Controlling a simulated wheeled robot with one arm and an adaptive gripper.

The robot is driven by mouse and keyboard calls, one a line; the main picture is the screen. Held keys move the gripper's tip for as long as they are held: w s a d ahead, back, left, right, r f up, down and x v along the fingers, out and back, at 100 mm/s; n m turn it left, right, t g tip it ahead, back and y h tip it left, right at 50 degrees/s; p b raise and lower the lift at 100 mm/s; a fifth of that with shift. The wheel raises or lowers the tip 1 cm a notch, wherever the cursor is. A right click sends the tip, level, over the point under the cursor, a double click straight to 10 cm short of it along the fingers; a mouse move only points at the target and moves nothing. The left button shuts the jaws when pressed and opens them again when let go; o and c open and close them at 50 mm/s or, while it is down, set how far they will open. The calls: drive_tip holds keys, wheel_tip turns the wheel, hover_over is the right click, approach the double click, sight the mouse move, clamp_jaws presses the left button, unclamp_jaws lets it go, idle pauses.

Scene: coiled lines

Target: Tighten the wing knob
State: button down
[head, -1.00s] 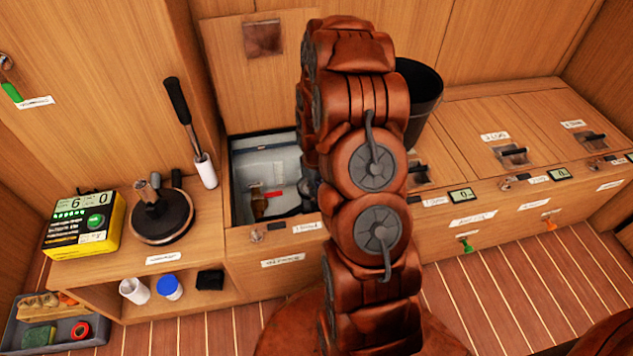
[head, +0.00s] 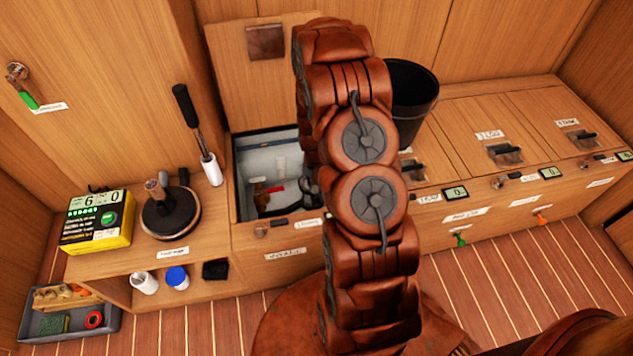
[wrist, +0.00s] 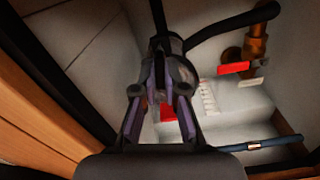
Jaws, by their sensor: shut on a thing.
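In the wrist view my gripper (wrist: 163,92) reaches down into the open locker. Its two fingers are shut on a small dark part at the lower end of a dark cylindrical fitting (wrist: 172,46). This part looks like the wing knob, but the fingers hide most of it, so its shape and angle cannot be told. Black hoses (wrist: 232,22) run from the fitting.
The locker holds a brass valve with a red handle (wrist: 233,68), a red label (wrist: 168,112) and a thin dark pipe (wrist: 265,146). The raised lid (head: 235,75) stands behind. A black bucket (head: 412,95) is right of my arm. A yellow box (head: 97,228) and a round winch (head: 170,213) stand left.

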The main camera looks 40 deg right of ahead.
drive_tip(key=shift+d+m, duration=0.1)
drive_tip(key=shift+m, duration=0.3)
drive_tip(key=c, duration=1.2)
unclamp_jaws()
drive_tip(key=shift+c, duration=0.2)
drive_tip(key=shift+r, duration=0.1)
wheel_tip(320, 180, up, 12)
drive_tip(key=s+a+r+n+p, duration=0.15)
drive_tip(key=a+r+p, duration=0.3)
drive_tip(key=r, duration=0.55)
drive_tip(key=s+a+r+n+p, duration=0.1)
drive_tip(key=s+a+r+p, duration=0.3)
drive_tip(key=r, duration=0.5)
drive_tip(key=s+a+r+n+p, duration=0.2)
drive_tip(key=s+a+r+p, duration=0.2)
drive_tip(key=r, duration=0.7)
drive_tip(key=s+a+r+n+g+p, duration=0.1)
drive_tip(key=s+a+r+n+p, duration=0.1)
drive_tip(key=s+a+r+p, duration=0.3)
drive_tip(key=s+a+r+n+p, duration=0.2)
drive_tip(key=s+a+r+p, duration=0.2)
drive_tip(key=s+r+p, duration=0.7)
wheel_tip(320, 180, up, 6)
drive_tip(key=shift+s+a+g, duration=0.15)
drive_tip(key=shift+s+g, duration=0.25)
drive_tip(key=shift+s, duration=0.2)
